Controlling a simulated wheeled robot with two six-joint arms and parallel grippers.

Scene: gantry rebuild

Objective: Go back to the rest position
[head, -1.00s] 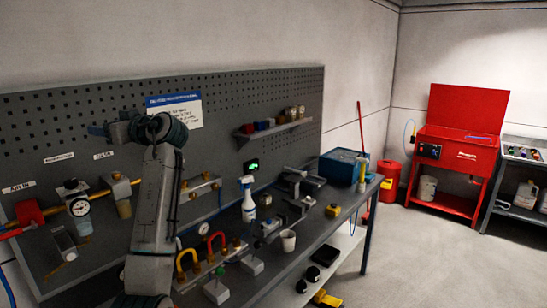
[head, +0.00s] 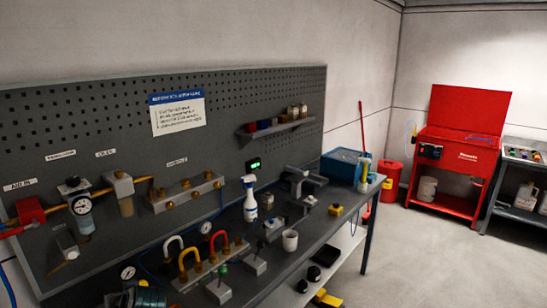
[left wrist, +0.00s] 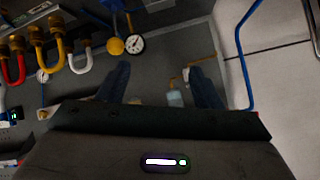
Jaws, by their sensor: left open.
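My left gripper (left wrist: 160,78) shows in the left wrist view with its two dark blue fingers spread apart and nothing between their tips. A round white gauge (left wrist: 134,44) and a yellow round part (left wrist: 115,46) lie beyond the left finger. A small pale blue part (left wrist: 175,98) shows between the fingers, farther off. My right gripper is in neither view.
The workbench (head: 310,250) runs along the pegboard (head: 240,100). Red, yellow and white hoses (left wrist: 58,50) are at the wrist view's upper left. Floor (head: 430,255) is clear at right.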

